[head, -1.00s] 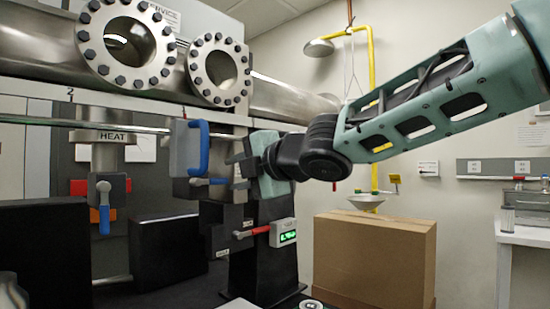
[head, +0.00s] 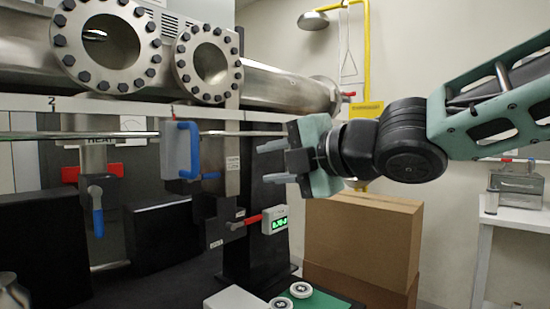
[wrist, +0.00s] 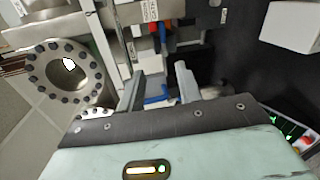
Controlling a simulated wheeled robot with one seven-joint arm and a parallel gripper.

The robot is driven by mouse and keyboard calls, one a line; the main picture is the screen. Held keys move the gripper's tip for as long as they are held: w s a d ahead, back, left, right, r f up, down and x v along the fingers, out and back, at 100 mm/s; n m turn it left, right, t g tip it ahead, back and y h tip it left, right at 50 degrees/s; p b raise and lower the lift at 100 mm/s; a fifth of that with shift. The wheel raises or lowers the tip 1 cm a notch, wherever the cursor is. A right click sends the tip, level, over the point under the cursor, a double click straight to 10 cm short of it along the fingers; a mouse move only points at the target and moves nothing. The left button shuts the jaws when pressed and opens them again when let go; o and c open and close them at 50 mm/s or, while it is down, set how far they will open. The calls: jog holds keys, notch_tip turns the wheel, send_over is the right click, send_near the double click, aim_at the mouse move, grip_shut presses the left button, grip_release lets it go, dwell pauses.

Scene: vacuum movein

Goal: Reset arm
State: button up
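My gripper (head: 266,162) is in the middle of the head view, pointing left toward the vacuum apparatus. Its two grey fingers are apart and nothing shows between them. In the wrist view the open fingers (wrist: 160,88) also show with a gap between them. The blue-handled block (head: 181,150) on the rail is left of my gripper, apart from it in the head picture. My arm reaches in from the right edge, roughly level, with the elbow side out of view.
Steel flanged pipes (head: 290,88) run above. A red-handled lever and green-lit readout (head: 275,220) sit below my gripper. Cardboard boxes (head: 362,240) stand below my arm. A white table (head: 500,217) is at right. A yellow shower pipe (head: 367,60) rises behind.

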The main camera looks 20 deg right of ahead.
notch_tip(320, 180, down, 9)
jog(key=s+m+g+h+p, duration=0.2)
jog(key=m+g+h+p, duration=0.1)
jog(key=m, duration=0.4)
jog(key=s+f+m+g+h+p, duration=0.1)
jog(key=s+f+m+g, duration=0.4)
jog(key=s, duration=0.5)
jog(key=s+d+f+m+g+h+p, duration=0.1)
jog(key=s+f+m+g+h, duration=0.3)
jog(key=s+f, duration=0.6)
jog(key=shift+s+m+g+p, duration=0.5)
jog(key=shift+s+m+g, duration=0.1)
jog(key=shift+m, duration=0.5)
